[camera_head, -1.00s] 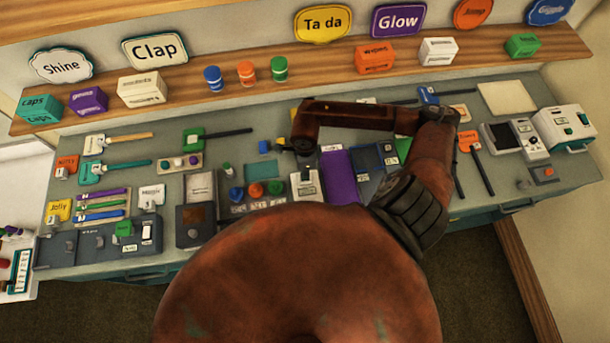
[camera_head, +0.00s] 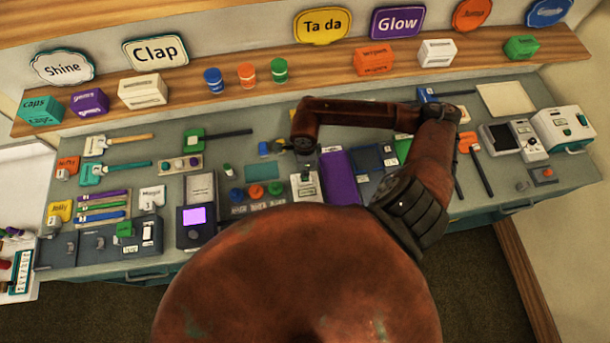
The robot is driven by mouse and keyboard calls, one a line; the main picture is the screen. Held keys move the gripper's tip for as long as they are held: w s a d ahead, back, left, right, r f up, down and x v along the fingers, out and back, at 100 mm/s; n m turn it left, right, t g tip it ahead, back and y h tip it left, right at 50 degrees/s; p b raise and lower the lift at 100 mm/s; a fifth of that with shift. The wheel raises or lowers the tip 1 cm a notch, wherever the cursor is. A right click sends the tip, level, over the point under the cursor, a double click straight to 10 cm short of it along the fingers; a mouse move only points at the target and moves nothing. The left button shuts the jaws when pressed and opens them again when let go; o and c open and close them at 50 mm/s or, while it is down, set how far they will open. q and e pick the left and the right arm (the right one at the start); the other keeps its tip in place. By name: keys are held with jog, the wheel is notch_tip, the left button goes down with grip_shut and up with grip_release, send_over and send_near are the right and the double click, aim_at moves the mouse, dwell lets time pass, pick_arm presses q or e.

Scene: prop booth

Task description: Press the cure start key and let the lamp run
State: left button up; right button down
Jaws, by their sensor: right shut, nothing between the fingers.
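A dark box with a window (camera_head: 194,216) stands at the front left of the counter, and its window glows bright purple. I take it for the curing lamp. My right gripper (camera_head: 305,155) points down over a small pale unit (camera_head: 305,187) at the middle of the counter. It is shut and holds nothing. The gripper covers the top of the pale unit, so I cannot make out a key there or tell whether the fingertips touch it. My left gripper is not in view.
A purple panel (camera_head: 340,177) lies just right of the pale unit, and several coloured knobs (camera_head: 256,190) stand to its left. Tools with handles (camera_head: 115,170) lie at the left. A wooden shelf (camera_head: 330,85) with cups and small boxes runs behind the counter.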

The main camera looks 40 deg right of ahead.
jog(key=shift+r+p, duration=1.25)
jog(key=shift+r, duration=1.65)
